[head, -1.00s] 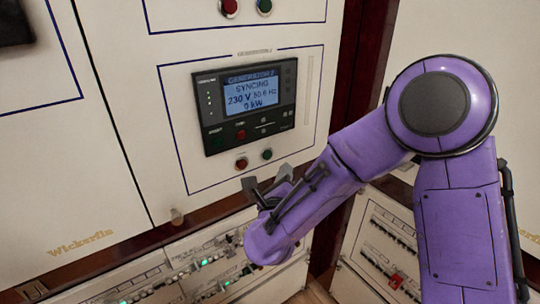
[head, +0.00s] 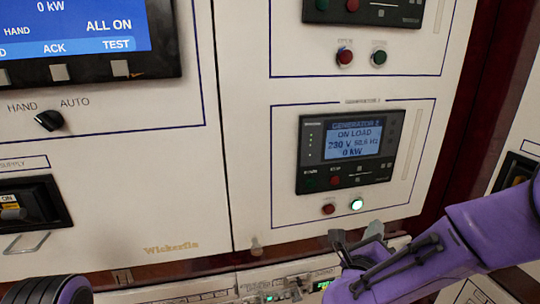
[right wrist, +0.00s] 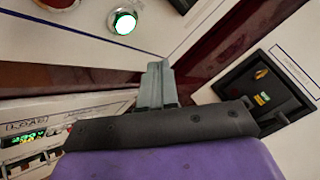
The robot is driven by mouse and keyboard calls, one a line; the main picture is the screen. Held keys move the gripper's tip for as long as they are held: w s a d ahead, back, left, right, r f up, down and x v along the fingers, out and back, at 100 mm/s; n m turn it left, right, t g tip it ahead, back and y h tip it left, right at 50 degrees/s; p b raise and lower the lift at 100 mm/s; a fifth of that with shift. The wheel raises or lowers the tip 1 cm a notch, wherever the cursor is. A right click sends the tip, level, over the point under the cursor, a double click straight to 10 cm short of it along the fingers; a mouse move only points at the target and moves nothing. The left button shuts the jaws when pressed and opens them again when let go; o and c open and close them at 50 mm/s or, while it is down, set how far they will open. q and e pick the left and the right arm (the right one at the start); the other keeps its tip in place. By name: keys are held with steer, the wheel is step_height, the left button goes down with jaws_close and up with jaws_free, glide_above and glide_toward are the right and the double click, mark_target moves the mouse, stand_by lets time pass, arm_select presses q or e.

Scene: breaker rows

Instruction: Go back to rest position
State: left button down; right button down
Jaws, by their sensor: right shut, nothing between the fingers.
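My right gripper (head: 357,241) is at the lower right of the head view, in front of the cabinet and just below the generator panel's buttons. In the right wrist view its fingers (right wrist: 156,85) are together with nothing between them, and they touch no button. The generator display (head: 346,147) reads "ON LOAD". Below it, the green button (head: 357,204) is lit and the red button (head: 328,209) is dark. The lit green button also shows at the top of the right wrist view (right wrist: 124,23). At the lower left, a purple and black part of my left arm shows; its gripper is out of view.
A larger screen (head: 85,38) and a HAND/AUTO knob (head: 49,120) are at the left. A black breaker (head: 28,213) with a handle sits below them. A breaker row (head: 290,288) runs under the cabinet. Another black breaker (right wrist: 264,92) is at the right in the wrist view.

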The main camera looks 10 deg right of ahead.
steer(key=s+a+f+n+g+y, duration=0.1)
steer(key=s+f+n+y, duration=0.15)
steer(key=f+n, duration=0.5)
steer(key=s+a+f+n+g+y, duration=0.1)
steer(key=s+f+n+g+y, duration=0.15)
steer(key=f+n, duration=0.55)
steer(key=s+a+f+n+y, duration=0.1)
steer(key=f+n+y, duration=0.3)
steer(key=f+n, duration=0.4)
steer(key=s+d+f+n+g, duration=0.1)
steer(key=s+f+g, duration=0.2)
steer(key=s+f, duration=0.5)
steer(key=s+d+f+n+g, duration=0.1)
steer(key=s+f+g, duration=0.3)
steer(key=s+f, duration=0.4)
steer(key=s+n, duration=0.1)
steer(key=s, duration=0.5)
steer(key=shift+s, duration=0.2)
steer(key=shift+d+g, duration=0.1)
steer(key=shift+g, duration=0.15)
steer(key=shift+d+f, duration=0.1)
steer(key=shift+d, duration=0.05)
